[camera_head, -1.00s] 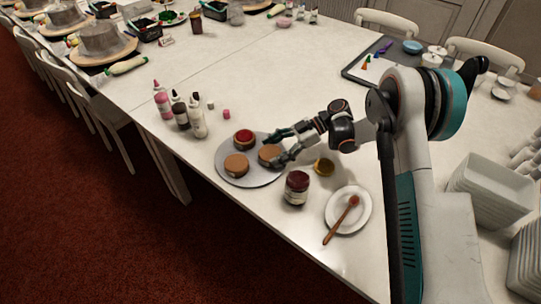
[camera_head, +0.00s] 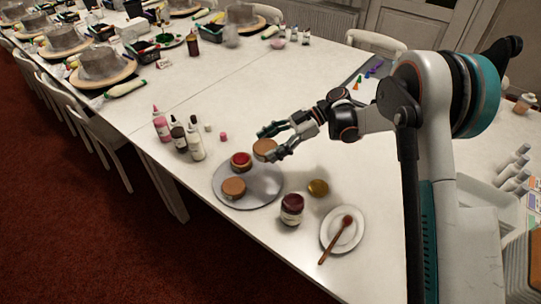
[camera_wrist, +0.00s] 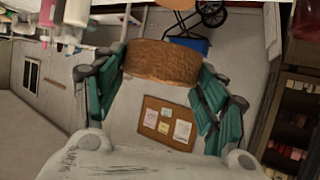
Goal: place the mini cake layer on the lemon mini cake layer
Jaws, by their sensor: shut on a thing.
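My gripper (camera_head: 270,144) is shut on a brown mini cake layer (camera_head: 265,149), held above the far right edge of a grey round plate (camera_head: 258,196). In the wrist view this layer (camera_wrist: 160,62) sits between the teal fingers (camera_wrist: 163,88), roughly level. Two other small layers stand on the plate. One has a red top (camera_head: 241,158), left of the held layer in the picture; the other is plain brown (camera_head: 233,187), nearer the front. I cannot tell from looks which one is lemon.
A dark red jar (camera_head: 291,210) and a gold lid (camera_head: 318,188) stand right of the plate. A white saucer (camera_head: 330,243) holds a wooden spoon (camera_head: 336,240). Several bottles (camera_head: 195,142) stand to the left. The table is clear behind the plate.

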